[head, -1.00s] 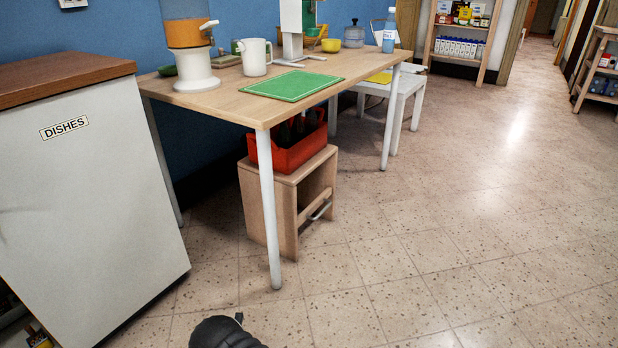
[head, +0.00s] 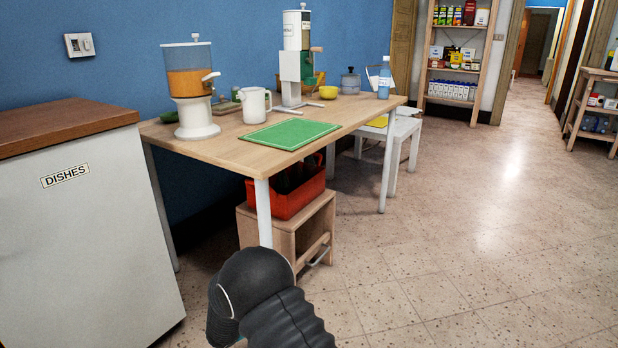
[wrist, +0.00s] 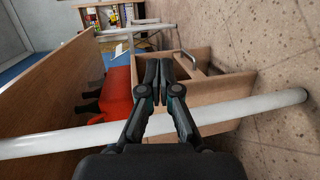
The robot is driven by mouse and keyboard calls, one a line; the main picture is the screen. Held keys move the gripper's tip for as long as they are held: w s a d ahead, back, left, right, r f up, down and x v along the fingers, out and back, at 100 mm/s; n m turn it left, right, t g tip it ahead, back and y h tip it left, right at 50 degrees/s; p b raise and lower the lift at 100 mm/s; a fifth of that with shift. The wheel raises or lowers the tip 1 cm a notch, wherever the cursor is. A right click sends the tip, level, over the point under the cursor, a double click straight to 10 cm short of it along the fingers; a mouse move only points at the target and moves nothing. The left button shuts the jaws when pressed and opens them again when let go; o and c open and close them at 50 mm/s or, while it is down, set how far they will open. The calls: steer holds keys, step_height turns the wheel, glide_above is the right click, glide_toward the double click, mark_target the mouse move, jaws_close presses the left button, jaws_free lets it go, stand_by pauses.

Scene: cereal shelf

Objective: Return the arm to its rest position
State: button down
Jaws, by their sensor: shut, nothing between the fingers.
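My arm (head: 265,300) shows as a black, ribbed link at the bottom of the head view, in front of the table. My gripper (wrist: 158,62) is in the wrist view, its two dark fingers together and empty. It points toward the space beside the table, with a white table leg (wrist: 250,108) crossing the view beyond the fingers' base. I cannot tell the exact gap to the leg. The gripper's fingers are not visible in the head view.
A wooden table (head: 230,155) carries a cereal dispenser (head: 190,85), a white pitcher (head: 254,104) and a green board (head: 290,134). A red crate (head: 290,195) sits on a wooden stool (head: 315,225) below. A DISHES cabinet (head: 80,240) stands left. Floor (head: 480,230) at right is clear.

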steer(key=s+d+r+m+g+y+p, duration=0.1)
steer(key=s+d+r+m+g, duration=0.25)
steer(key=s+d+r, duration=0.5)
steer(key=s+d+r+m+g+y+p, duration=0.1)
steer(key=s+d+r+m+g, duration=0.3)
steer(key=d+r, duration=0.8)
steer(key=s+r+m+y, duration=0.1)
steer(key=s+r+y, duration=0.3)
steer(key=s, duration=0.8)
steer(key=s+d+r+m+t+y+p, duration=0.1)
steer(key=s+r+y, duration=0.3)
steer(key=s, duration=0.8)
steer(key=shift+s+d+r, duration=0.15)
steer(key=shift+s+r, duration=0.1)
steer(key=shift+r, duration=0.75)
steer(key=shift+t, duration=0.25)
